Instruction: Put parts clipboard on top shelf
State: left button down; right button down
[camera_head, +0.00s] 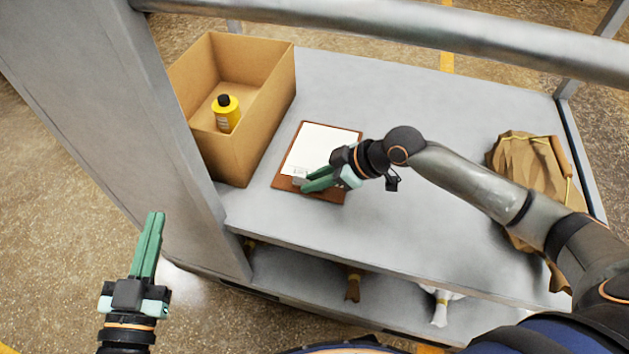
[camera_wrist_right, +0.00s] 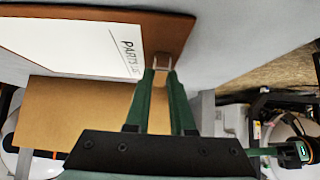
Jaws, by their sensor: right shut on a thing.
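The parts clipboard (camera_head: 318,146), a brown board with a white sheet, is over the grey top shelf (camera_head: 425,95), right of the cardboard box. Whether it rests on the shelf or hovers just above cannot be told. My right gripper (camera_head: 306,186) is shut on its near edge by the metal clip. In the right wrist view the fingertips (camera_wrist_right: 160,72) grip at the clip, and the sheet (camera_wrist_right: 80,45) shows the word "PARTS". My left gripper (camera_head: 155,218) is shut and empty, left of the cart post and away from the shelf.
The open cardboard box (camera_head: 232,150) holds a yellow bottle (camera_head: 226,113) with a black cap. A brown paper bag (camera_head: 525,165) lies at the shelf's right end. A lower shelf (camera_head: 310,275) holds several partly hidden items. A grey rail (camera_head: 400,28) crosses above; the middle shelf surface is clear.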

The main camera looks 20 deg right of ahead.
dwell(0.3)
jog(key=c, duration=1.2)
grip_release()
jog(key=shift+f, duration=0.15)
jog(key=o, duration=0.4)
jog(key=shift+o, duration=0.2)
